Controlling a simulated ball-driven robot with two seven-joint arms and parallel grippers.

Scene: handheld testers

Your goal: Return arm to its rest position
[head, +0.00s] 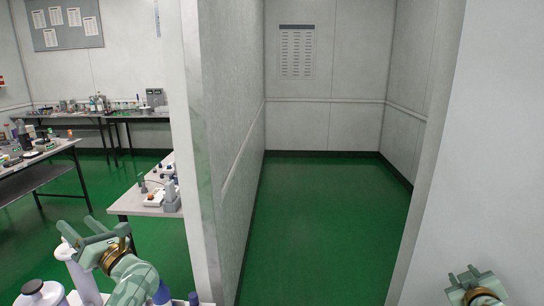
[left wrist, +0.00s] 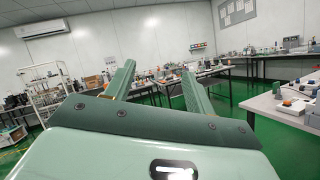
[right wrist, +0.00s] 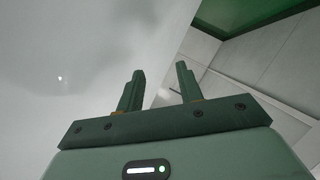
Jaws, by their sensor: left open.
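My left gripper (head: 84,230) is in the lower left of the head view, raised over the green floor. Its two fingers stand apart in the left wrist view (left wrist: 157,85), with nothing between them. My right gripper (head: 463,273) is at the lower right edge of the head view, in front of a pale wall. Its fingers also stand apart and empty in the right wrist view (right wrist: 158,85). Most of the right arm is out of the head view.
A pale partition wall (head: 232,130) stands ahead, beside an empty bay with green floor (head: 320,220). Another pale wall (head: 480,140) is close on the right. A workbench (head: 130,203) with small devices stands beyond the left gripper. More cluttered benches (head: 45,158) stand further left.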

